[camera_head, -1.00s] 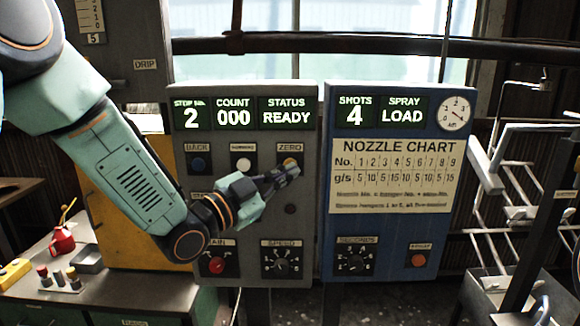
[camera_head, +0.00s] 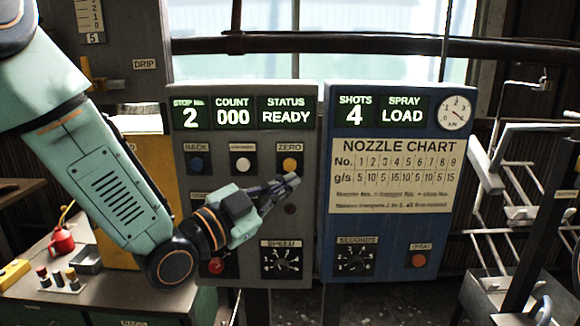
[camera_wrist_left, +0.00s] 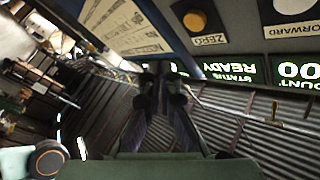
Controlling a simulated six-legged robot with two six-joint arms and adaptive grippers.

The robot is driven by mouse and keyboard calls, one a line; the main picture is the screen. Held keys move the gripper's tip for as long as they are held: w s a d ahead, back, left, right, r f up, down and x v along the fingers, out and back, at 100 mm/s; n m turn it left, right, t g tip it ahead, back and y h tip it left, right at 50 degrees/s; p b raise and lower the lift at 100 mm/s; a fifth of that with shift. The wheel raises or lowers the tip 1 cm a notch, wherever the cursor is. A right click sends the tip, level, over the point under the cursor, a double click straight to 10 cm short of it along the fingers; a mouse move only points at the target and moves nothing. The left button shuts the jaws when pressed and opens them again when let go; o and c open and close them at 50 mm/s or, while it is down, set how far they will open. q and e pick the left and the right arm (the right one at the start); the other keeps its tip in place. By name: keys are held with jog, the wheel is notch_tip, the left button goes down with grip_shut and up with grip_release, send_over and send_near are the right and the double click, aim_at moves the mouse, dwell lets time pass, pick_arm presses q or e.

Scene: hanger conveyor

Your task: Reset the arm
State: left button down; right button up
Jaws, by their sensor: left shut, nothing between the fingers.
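My left gripper (camera_head: 288,184) is shut and empty. It hangs in front of the grey control panel (camera_head: 307,225), just below the yellow ZERO button (camera_head: 289,164), and looks apart from it. My left arm (camera_head: 110,180) comes in from the left and partly covers the panel's lower left. In the left wrist view my gripper fingers (camera_wrist_left: 160,95) lie together, with the ZERO button (camera_wrist_left: 195,20) beyond them at the top. The grey panel's displays read stop 2, count 000 and status READY. My right gripper is not in view.
A blue panel (camera_head: 400,235) with a nozzle chart (camera_head: 395,175) and a gauge (camera_head: 454,112) stands to the right. A red oil can (camera_head: 61,241) and small knobs sit on a bench at the left. Metal hanger frames (camera_head: 505,190) stand at the far right.

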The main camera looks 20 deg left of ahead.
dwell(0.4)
pick_arm(q)
jog(key=s+a+f+n+g+y+b, duration=0.2)
jog(key=s+f+n+g+y, duration=0.15)
jog(key=f, duration=0.75)
jog(key=s+a+f+n+g+y+b, duration=0.1)
jog(key=s+f+n+g+y+b, duration=0.2)
jog(key=f, duration=0.8)
jog(key=s+a+f+n+g+y+b, duration=0.1)
jog(key=s+a+f+n+g, duration=0.3)
jog(key=f, duration=0.7)
jog(key=s+f+n+g+y+b, duration=0.2)
jog(key=s+f+g+b, duration=0.4)
jog(key=s+f, duration=1.9)
notch_tip(320, 180, down, 3)
jog(key=n+b, duration=0.1)
jog(key=b, duration=0.4)
jog(key=shift+s+d+r+g, duration=0.2)
jog(key=shift+s+d+g, duration=0.1)
jog(key=shift+d+g, duration=0.1)
jog(key=c, duration=2.1)
grip_release()
